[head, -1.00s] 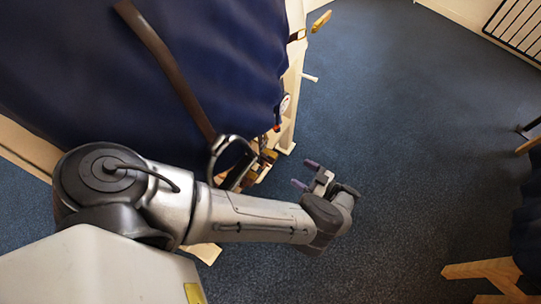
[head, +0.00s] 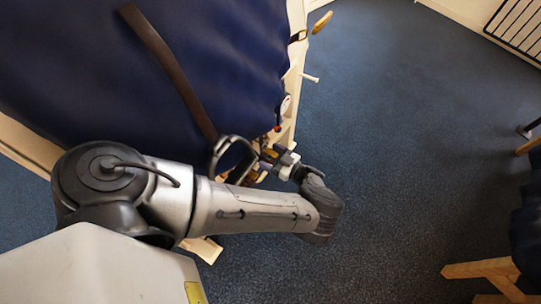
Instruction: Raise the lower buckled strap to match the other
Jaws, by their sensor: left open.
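A brown strap (head: 170,70) runs down across the dark blue cover and ends at a dark, looped, stirrup-like piece (head: 216,152). A short dark strap end with a small metal fitting (head: 298,36) shows at the cover's right edge. I cannot tell which strap is the lower one, and I see no clear buckle. My left gripper (head: 268,157) is open, just right of the looped piece and close to the stand's edge. I cannot tell whether it touches anything. My right gripper is not in view.
The dark blue cover (head: 230,60) lies over a pale wooden stand (head: 293,85) with pegs on its right side. Small brass-coloured and red items sit near my left gripper. Blue carpet (head: 400,150) is clear to the right. Wooden furniture (head: 490,270) stands at the lower right.

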